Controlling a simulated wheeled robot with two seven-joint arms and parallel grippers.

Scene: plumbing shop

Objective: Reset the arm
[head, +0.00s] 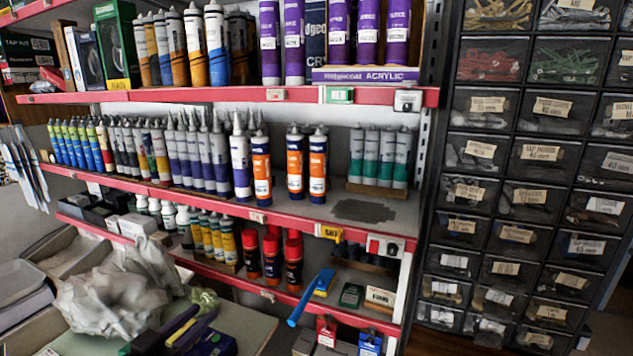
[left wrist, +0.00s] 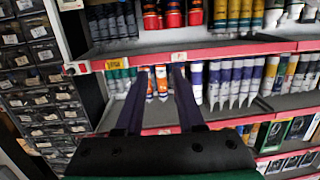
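My left gripper (head: 205,313) is low at the left of the head view, in front of the lower shelves. In the left wrist view, the left gripper (left wrist: 161,72) shows two dark purple fingers standing apart with nothing held between them. That view appears upside down. Orange and white tubes (left wrist: 160,84) show beyond the gap between the fingers, on a shelf apart from them. The same orange tubes (head: 295,162) stand upright on the middle shelf in the head view. My right gripper is in neither view.
Red-edged shelves (head: 300,218) crowded with tubes and bottles fill the middle. A drawer cabinet (head: 515,190) stands at right. A crumpled pale bag (head: 110,298) and grey bins (head: 20,283) lie at lower left. A blue-handled brush (head: 308,298) overhangs the lower shelf edge.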

